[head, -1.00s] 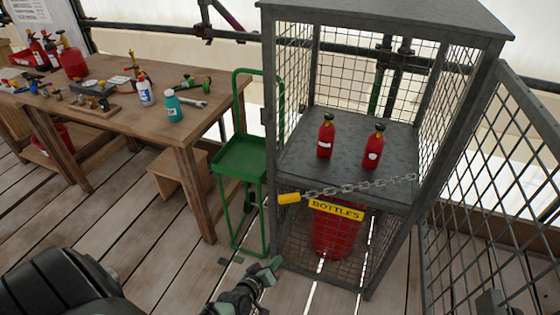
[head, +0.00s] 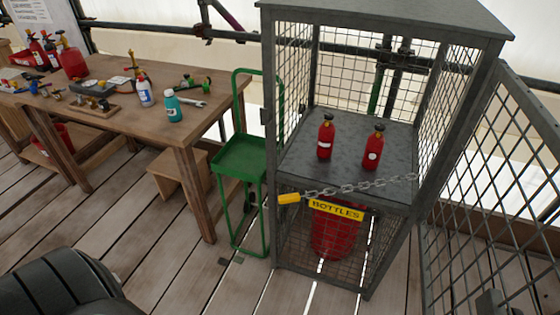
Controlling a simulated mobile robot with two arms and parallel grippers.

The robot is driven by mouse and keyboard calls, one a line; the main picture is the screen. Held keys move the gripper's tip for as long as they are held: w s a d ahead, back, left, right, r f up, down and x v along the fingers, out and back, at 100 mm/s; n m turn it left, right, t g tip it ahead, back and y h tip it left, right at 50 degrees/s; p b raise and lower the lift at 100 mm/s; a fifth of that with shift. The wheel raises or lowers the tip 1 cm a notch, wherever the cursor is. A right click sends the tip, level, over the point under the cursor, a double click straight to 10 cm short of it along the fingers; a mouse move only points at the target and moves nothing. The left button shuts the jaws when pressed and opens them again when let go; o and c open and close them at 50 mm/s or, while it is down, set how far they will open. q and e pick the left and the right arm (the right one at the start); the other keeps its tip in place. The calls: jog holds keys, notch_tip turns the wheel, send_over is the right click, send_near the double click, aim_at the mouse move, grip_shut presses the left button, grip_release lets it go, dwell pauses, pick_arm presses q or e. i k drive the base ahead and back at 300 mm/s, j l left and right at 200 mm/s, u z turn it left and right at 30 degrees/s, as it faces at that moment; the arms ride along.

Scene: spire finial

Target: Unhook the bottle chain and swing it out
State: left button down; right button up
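The bottle chain (head: 345,188) stretches across the front of the grey wire cage (head: 292,247) at shelf height. Its yellow handle (head: 288,198) is at the left front post, and its other end is at the right post. Whether the handle sits on a hook is too small to tell. Two small red bottles (head: 326,138) (head: 373,148) stand upright on the shelf behind the chain. A yellow "BOTTLES" sign (head: 336,210) is just below the chain. Neither of my grippers is in view.
The cage's mesh door (head: 500,170) stands open at the right. A green trolley (head: 240,157) stands against the cage's left side. A wooden bench (head: 130,110) with tools and bottles is at the left. A large red cylinder (head: 335,235) is in the lower cage.

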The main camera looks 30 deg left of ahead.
aim_at(295, 197)
jog(key=i+j, duration=0.2)
jog(key=j, duration=0.2)
jog(key=i+j+z, duration=0.1)
jog(key=j, duration=0.25)
jog(key=i+j, duration=0.25)
jog(key=j, duration=0.15)
jog(key=i+j, duration=0.2)
jog(key=j, duration=0.2)
jog(key=z, duration=0.05)
